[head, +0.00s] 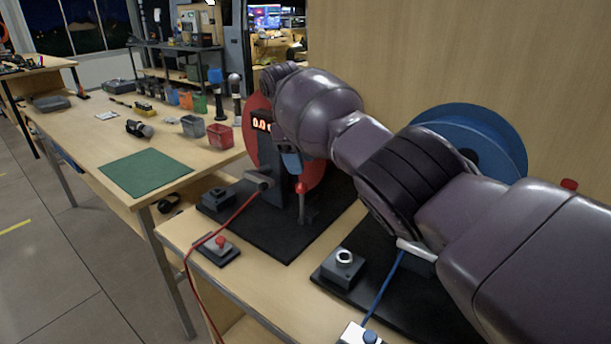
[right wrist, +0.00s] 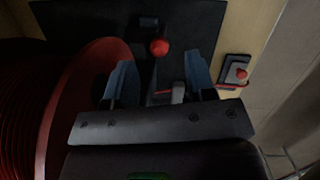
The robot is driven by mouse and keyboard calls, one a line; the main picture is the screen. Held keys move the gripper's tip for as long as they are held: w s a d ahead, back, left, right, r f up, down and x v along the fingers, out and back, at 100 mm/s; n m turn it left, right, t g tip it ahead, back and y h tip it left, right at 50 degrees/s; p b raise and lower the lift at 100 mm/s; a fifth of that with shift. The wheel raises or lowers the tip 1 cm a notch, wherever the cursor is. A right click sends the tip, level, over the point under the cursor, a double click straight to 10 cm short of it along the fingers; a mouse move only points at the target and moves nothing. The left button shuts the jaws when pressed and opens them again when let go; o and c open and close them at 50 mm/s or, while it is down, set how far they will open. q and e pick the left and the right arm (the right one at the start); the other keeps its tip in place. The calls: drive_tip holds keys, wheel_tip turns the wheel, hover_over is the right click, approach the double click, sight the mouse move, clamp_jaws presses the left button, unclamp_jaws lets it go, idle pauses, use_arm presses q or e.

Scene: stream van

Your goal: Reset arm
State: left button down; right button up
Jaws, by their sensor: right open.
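My right arm reaches in from the right in the head view. Its gripper (head: 292,162) is in front of the red spool (head: 259,138), mostly hidden behind the wrist; one blue finger shows. In the right wrist view the two blue fingers (right wrist: 159,66) are spread apart with nothing held between them. A red ball knob (right wrist: 159,46) shows between and just beyond the fingertips. In the head view a red-topped upright lever (head: 301,188) stands below the gripper on a black base plate (head: 285,235). My left gripper is in neither view.
A red button box (head: 220,248) sits left of the black plate, with a red cable passing by. A blue spool (head: 470,140) stands behind my arm. A long bench (head: 75,130) with a green mat (head: 146,172) and several bins lies at left. Floor is clear at lower left.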

drive_tip(key=shift+a+r, duration=0.1)
drive_tip(key=shift+r, duration=0.5)
